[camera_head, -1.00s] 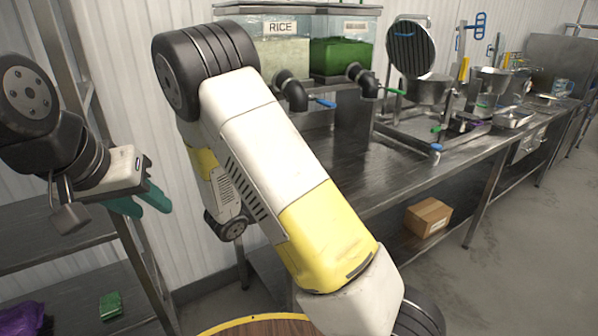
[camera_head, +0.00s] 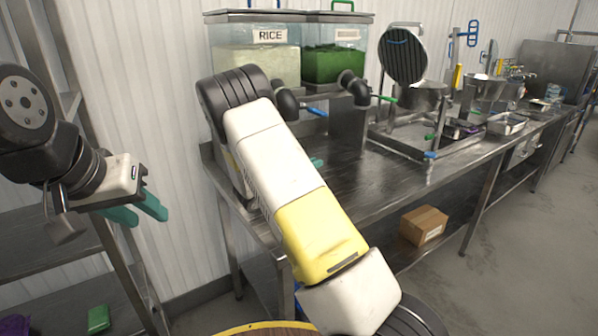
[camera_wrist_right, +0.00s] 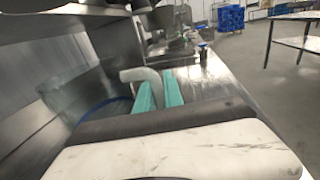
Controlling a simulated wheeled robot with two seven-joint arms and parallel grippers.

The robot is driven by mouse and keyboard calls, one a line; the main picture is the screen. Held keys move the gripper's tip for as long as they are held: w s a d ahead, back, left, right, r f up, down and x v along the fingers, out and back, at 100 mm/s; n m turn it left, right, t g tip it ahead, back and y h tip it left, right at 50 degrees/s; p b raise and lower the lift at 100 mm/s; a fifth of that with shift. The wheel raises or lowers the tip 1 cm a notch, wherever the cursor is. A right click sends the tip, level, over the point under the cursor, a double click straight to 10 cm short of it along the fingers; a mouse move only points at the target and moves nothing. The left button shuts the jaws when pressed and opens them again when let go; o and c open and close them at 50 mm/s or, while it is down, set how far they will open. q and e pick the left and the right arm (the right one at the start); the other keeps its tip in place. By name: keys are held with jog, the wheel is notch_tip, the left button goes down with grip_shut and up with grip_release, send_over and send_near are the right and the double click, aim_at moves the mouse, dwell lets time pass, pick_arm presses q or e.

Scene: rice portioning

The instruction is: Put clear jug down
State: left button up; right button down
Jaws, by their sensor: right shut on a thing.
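In the right wrist view, my right gripper (camera_wrist_right: 159,84) has its two teal fingers closed around the pale handle (camera_wrist_right: 138,74) of the clear jug (camera_wrist_right: 85,98). The jug is see-through, with a blue curved edge, and lies left of the fingers. It is close to the steel table, but I cannot tell whether it touches. In the head view my right arm hides the jug; only a bit of teal finger (camera_head: 316,163) shows above the table. My left gripper (camera_head: 138,212) is empty, fingers apart, near the shelf rack.
The steel table (camera_head: 370,185) has bare surface in front of the rice dispenser (camera_head: 258,55) and the green-filled dispenser (camera_head: 335,62). Their taps stick out over it. A round grill press (camera_head: 403,55) and metal pans stand further right. A cardboard box (camera_head: 423,225) is on the lower shelf.

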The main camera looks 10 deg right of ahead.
jog(key=shift+f, duration=1.7)
jog(key=shift+f, duration=0.15)
jog(key=c, duration=1.5)
grip_release()
jog(key=shift+o, duration=0.2)
